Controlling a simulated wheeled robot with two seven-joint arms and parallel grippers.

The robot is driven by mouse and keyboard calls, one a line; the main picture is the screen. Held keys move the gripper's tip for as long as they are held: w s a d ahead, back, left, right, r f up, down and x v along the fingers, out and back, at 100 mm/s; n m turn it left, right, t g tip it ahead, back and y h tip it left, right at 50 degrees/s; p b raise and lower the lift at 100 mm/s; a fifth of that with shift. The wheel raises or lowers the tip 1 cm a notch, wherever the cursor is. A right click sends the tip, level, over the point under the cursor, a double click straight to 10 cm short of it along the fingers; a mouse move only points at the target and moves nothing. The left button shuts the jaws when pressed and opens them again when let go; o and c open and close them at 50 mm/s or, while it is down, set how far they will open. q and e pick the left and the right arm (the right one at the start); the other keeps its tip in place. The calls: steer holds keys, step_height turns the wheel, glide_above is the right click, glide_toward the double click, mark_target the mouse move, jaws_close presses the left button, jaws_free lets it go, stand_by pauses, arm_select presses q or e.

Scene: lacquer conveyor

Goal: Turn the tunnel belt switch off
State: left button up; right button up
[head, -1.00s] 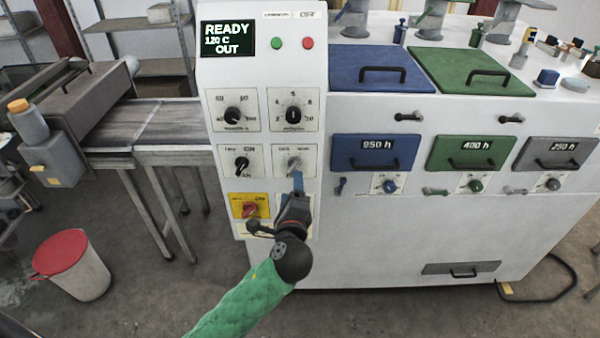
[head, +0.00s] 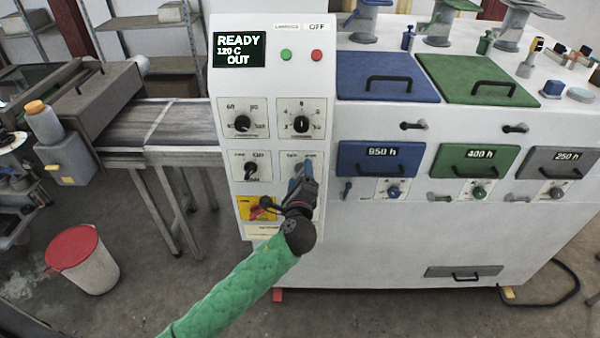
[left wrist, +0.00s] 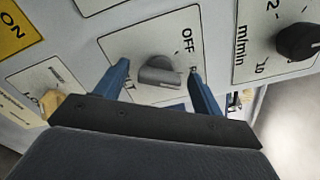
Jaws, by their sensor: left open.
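A grey rotary knob (left wrist: 160,72) sits on a white plate on the front panel. In the left wrist view the plate has an "OFF" label beside the knob; its other lettering is partly covered. My left gripper (left wrist: 158,78) is open, with one blue finger on each side of the knob; I cannot tell whether they touch it. In the head view my left gripper (head: 298,182) is at the panel's lower right plate (head: 312,161) and hides most of the knob. My right gripper is not in view.
A black knob (head: 251,171) is to the left of the gripper. Below it is a yellow plate (head: 243,208) with a red switch. Two dials are above, and a display (head: 239,53) reads READY. Drawers with handles are to the right. A belt table (head: 165,125) is to the left.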

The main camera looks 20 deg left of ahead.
arm_select(q)
steer(key=shift+w, duration=0.15)
steer(key=c, duration=1)
steer(key=shift+f, duration=0.1)
